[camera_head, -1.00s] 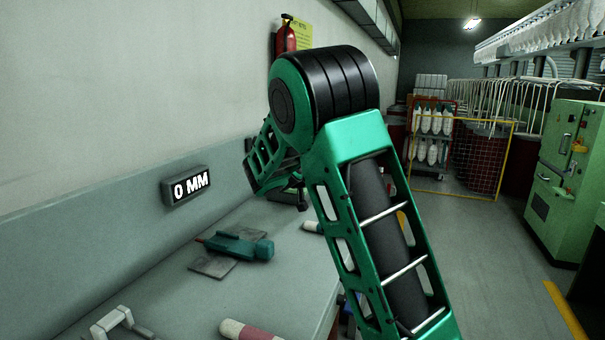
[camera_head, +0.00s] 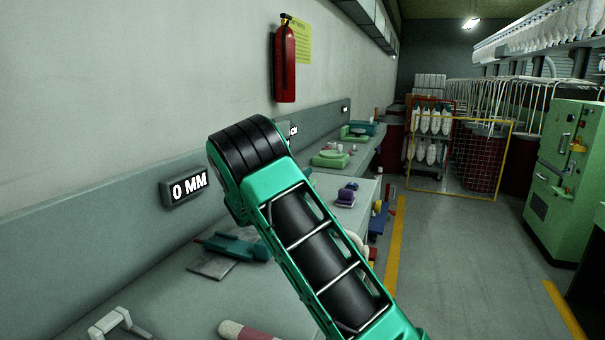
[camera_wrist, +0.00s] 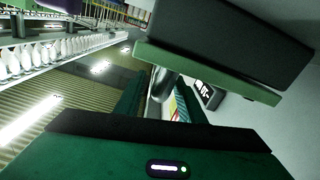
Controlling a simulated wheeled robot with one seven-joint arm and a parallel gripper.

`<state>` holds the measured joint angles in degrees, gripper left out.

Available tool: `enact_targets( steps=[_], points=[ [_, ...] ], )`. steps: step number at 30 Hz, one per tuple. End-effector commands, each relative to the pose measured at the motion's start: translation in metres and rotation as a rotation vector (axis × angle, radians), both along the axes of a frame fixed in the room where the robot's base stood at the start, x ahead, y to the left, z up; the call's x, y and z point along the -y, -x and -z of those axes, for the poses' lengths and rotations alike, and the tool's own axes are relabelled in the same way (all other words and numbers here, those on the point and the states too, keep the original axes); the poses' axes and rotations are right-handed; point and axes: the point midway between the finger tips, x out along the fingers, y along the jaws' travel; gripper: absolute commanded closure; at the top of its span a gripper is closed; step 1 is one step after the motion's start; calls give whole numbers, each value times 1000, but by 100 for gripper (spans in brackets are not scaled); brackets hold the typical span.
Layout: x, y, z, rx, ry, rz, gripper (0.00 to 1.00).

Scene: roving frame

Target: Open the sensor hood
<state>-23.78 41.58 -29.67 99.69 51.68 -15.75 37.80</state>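In the wrist view my gripper (camera_wrist: 158,92) shows two dark green fingers standing apart with a gap between them. A dark grey box-like body with a green edge (camera_wrist: 225,60) fills the upper right, close beyond the fingers. A shiny metal cylinder (camera_wrist: 163,84) shows beside its left end, in line with the gap; I cannot tell whether the fingers touch it. I cannot tell for certain whether this body is the sensor hood. In the head view my arm hides my gripper. A teal device (camera_head: 236,246) lies on the bench, partly behind my arm.
A "0 MM" display (camera_head: 185,187) is on the low wall behind the bench (camera_head: 170,290). A white handle-like part (camera_head: 112,322) and a pink-and-white rod (camera_head: 240,330) lie in front. A fire extinguisher (camera_head: 285,62) hangs above. The aisle floor (camera_head: 450,250) at right is clear.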

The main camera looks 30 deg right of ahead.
Motion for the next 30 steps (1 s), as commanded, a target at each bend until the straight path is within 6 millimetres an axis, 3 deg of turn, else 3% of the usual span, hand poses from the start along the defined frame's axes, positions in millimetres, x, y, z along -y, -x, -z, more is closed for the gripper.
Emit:
enact_targets(
  steps=[9, 20, 21, 25, 30],
  points=[
    [29, -24, 0, 0, 1, -1, 64],
    [34, -28, -1, 0, 0, -2, 64],
    [34, -28, -1, 0, 0, -2, 67],
    [34, -28, -1, 0, 0, -2, 98],
    [34, -28, -1, -1, 0, -1, 100]
  ],
)
